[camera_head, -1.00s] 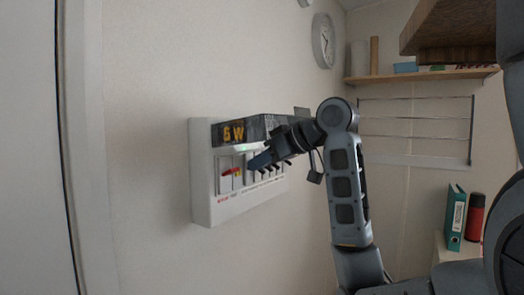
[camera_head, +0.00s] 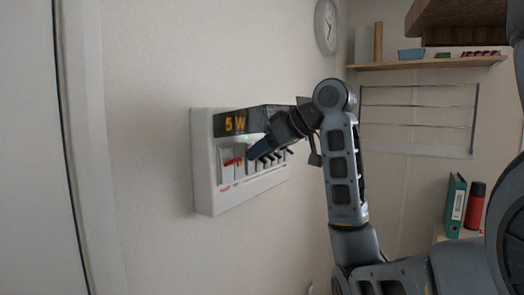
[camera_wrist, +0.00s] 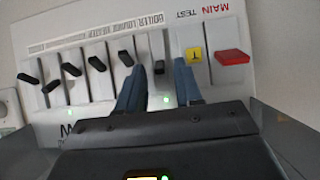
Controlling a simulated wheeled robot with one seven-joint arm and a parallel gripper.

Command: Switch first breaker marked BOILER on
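The white breaker panel (camera_head: 205,170) is on the wall, with a dark display reading about "5 W". In the wrist view the panel (camera_wrist: 140,20) has a row of black levers, a yellow TEST button (camera_wrist: 194,55) and a red MAIN switch (camera_wrist: 232,57). BOILER lettering is above the row. The black lever beside TEST, the first BOILER breaker (camera_wrist: 160,68), lies between my gripper's two blue fingers (camera_wrist: 160,83). The fingers are apart, one on each side of it; contact cannot be told. In the head view my gripper (camera_head: 258,149) is at the panel front and covers part of the row.
More black levers (camera_wrist: 97,64) stand close to the left of the fingers in the wrist view. A wire rack (camera_head: 418,105), a shelf (camera_head: 430,62), a green binder (camera_head: 455,205) and a red-and-black flask (camera_head: 475,205) are at right. The wall left of the panel is clear.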

